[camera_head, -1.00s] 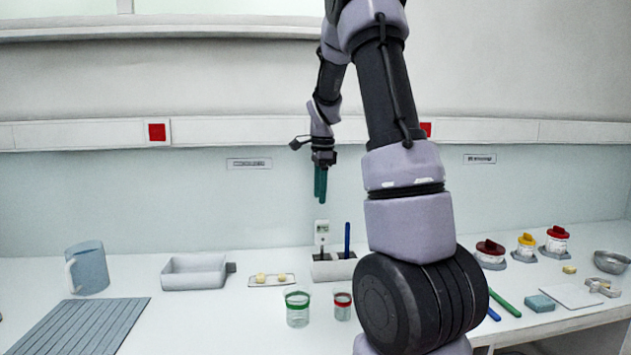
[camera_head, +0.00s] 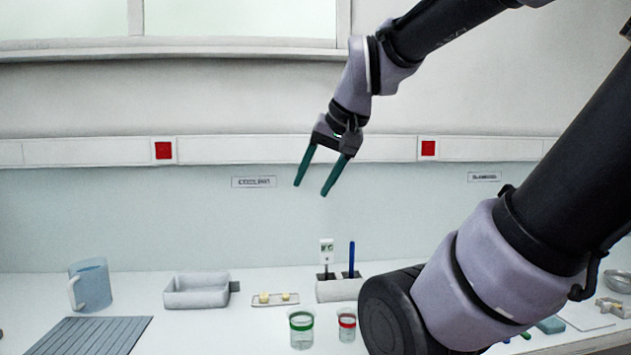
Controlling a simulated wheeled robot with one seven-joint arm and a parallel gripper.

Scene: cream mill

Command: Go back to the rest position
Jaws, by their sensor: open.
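My gripper (camera_head: 311,190) is at the upper middle of the head view, in front of the wall and well above the bench. Its two green fingers are spread apart and point down, with nothing between them. My arm reaches in from the upper right, and its thick lower links cover the right part of the bench.
A ribbed mat (camera_head: 88,337) lies front left.

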